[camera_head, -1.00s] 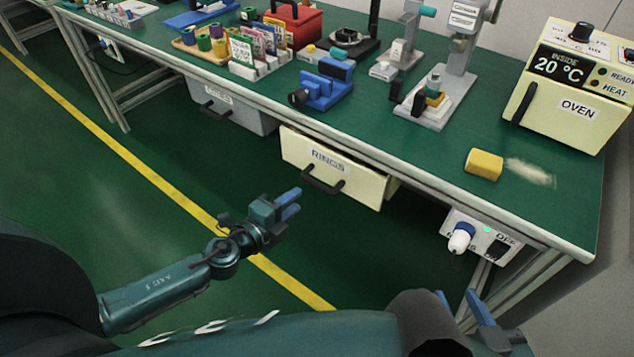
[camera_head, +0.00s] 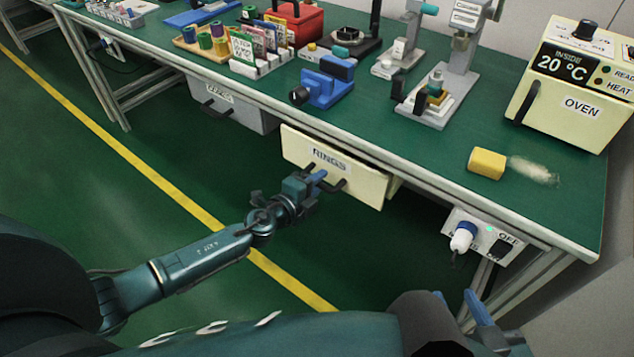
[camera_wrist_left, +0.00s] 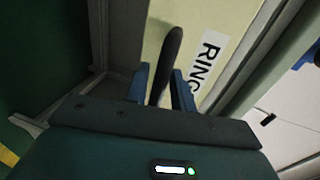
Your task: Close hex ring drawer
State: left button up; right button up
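The cream drawer labelled RINGS (camera_head: 361,184) hangs under the green bench and sticks out from its front edge. It also shows in the left wrist view (camera_wrist_left: 228,18). Its black bar handle (camera_wrist_left: 171,55) lies between the two blue fingers of my left gripper (camera_wrist_left: 161,85). In the head view my left gripper (camera_head: 322,180) is at the drawer front and covers part of the handle. The fingers look apart around the handle; contact is not clear. My right gripper (camera_head: 462,306) is at the bottom edge, away from the drawer, its fingers spread and empty.
A grey drawer (camera_head: 232,106) is left of the RINGS drawer. A switch box with a white plug (camera_head: 463,237) hangs under the bench at right. Green floor in front is clear.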

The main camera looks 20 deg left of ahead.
pick_arm(q)
grip_shut()
jog(key=w, duration=0.1)
jog(key=w+d, duration=0.1)
jog(key=w, duration=0.1)
jog(key=shift+w+r+b, duration=0.15)
jog(key=shift+w+b, duration=0.1)
jog(key=shift+b, duration=0.05)
jog(key=shift+c, duration=0.9)
grip_release()
jog(key=o, duration=0.3)
jog(key=shift+w+d, duration=0.1)
jog(key=shift+o, duration=0.5)
